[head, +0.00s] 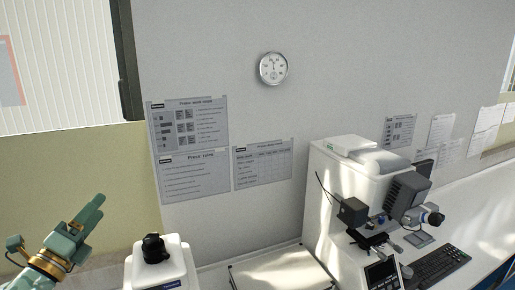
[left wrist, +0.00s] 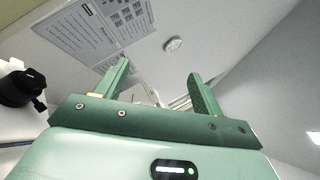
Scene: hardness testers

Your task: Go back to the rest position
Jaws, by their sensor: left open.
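My left gripper (head: 92,212) is at the lower left of the head view, pointing up and to the right, left of a white device. In the left wrist view its two green fingers (left wrist: 156,82) stand wide apart with nothing between them. Behind them are the wall and pale, partly hidden shapes. My right gripper is in neither view.
A white device (head: 172,270) with a black knob (head: 154,248) stands close to the right of my left gripper. A larger white tester (head: 325,195) with a black microscope-like head (head: 408,193) and a keyboard (head: 437,264) are at right. A round gauge (head: 272,68) hangs on the wall.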

